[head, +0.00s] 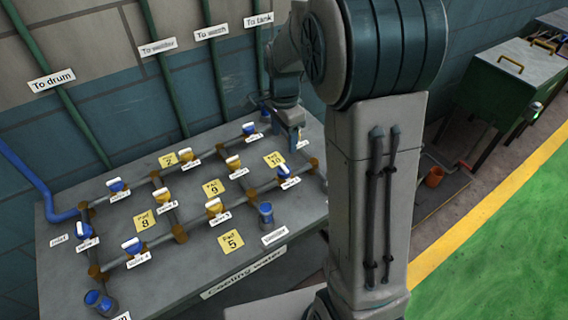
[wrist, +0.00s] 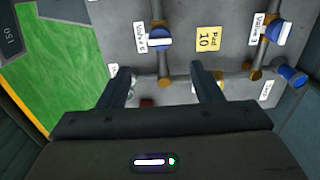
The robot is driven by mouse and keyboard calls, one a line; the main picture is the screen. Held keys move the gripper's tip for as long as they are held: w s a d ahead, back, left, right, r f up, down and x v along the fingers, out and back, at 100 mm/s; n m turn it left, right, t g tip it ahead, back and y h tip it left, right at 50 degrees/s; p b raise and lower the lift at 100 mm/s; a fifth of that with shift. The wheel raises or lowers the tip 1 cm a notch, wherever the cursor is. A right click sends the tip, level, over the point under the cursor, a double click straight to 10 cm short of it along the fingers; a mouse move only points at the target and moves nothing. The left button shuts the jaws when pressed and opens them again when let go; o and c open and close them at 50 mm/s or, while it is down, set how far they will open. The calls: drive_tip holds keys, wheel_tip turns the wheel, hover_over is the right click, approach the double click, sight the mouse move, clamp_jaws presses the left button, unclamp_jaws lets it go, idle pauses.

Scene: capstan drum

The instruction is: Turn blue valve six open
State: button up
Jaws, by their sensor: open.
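Blue valve six (head: 286,172) sits on a pipe at the right of the table's pipe grid, next to the yellow Pad 10 card. In the wrist view, blue valve six (wrist: 160,33) is at the top, beside its white label. Its white handle appears to lie across the pipe. My gripper (head: 298,140) hangs over the far right part of the grid, behind the valve in the head view. In the wrist view, my gripper (wrist: 163,72) has its two fingers apart, with the valve beyond their tips. Nothing is held between them.
Other blue and yellow valves, such as valve three (wrist: 275,32), stand on the grid. The Pad 10 card (head: 274,159) lies beside valve six. A blue-topped stub (head: 266,212) stands nearer the front. My arm covers the table's right end. Green floor (head: 500,260) is clear at right.

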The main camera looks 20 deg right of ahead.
sight(284, 167)
wheel_tip(284, 167, down, 12)
drive_tip(key=shift+f+p, duration=0.1)
drive_tip(key=shift+p, duration=0.7)
drive_tip(key=c, duration=1)
